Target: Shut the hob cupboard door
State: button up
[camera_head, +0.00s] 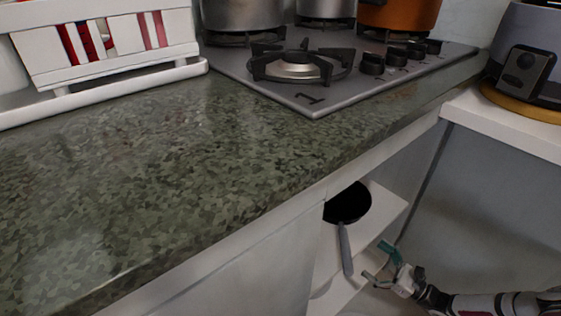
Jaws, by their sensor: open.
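The hob cupboard is the open space under the counter below the hob (345,60). A white shelf (388,205) shows inside it, with a black frying pan (348,203) on it. The pan's grey handle points down towards the front. I cannot tell for sure which surface is the cupboard door; a grey panel (490,215) stands to the right of the opening. My gripper (374,262) is at the lower right, in front of the opening and just right of the pan handle. It is open, with nothing seen between its teal-tipped fingers.
The green speckled countertop (150,190) fills the left and middle, its front edge above the cupboard. A white rack (105,50) stands at the back left. Pots stand on the hob. A white counter (505,122) with a grey appliance (530,70) is at the right.

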aim_at(486, 219)
jog(key=k, duration=0.95)
